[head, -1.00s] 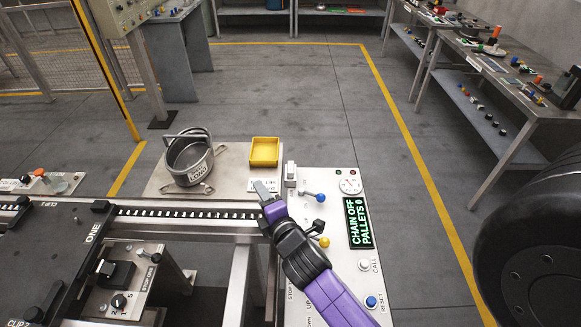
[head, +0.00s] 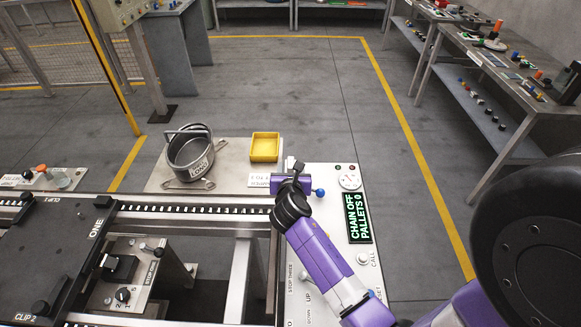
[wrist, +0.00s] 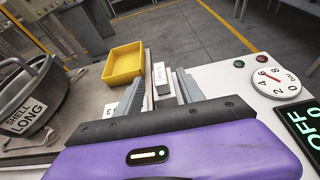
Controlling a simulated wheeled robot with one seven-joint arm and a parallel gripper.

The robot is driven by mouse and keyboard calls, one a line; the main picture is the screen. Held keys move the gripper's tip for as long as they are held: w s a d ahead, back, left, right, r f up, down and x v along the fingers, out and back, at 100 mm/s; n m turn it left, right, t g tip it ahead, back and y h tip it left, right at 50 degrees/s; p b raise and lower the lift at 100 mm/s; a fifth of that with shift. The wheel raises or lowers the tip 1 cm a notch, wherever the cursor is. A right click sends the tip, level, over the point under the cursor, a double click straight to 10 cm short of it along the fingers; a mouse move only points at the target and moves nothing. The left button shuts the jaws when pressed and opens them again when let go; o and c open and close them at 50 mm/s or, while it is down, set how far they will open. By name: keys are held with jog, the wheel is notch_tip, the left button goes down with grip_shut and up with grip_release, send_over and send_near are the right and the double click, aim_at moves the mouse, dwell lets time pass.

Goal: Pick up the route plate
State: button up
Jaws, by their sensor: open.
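A small white plate with printed text, likely the route plate (wrist: 159,73), stands upright at the far end of the control panel in the wrist view. My gripper (wrist: 161,82) is open, with one finger on each side of it in that view. I cannot tell whether either finger touches it. In the head view my gripper (head: 290,172) is over the panel's far left corner and hides most of the plate.
A yellow tray (head: 265,147) and a grey shell (head: 190,155) marked LONG stand on a metal plate beyond the gripper. The panel has a dial (head: 350,182), a display (head: 358,218) and a blue-knobbed lever (head: 320,192). A conveyor rail (head: 190,210) lies left.

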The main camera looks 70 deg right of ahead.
aim_at(291, 163)
jog(key=shift+x, duration=2.4)
grip_shut()
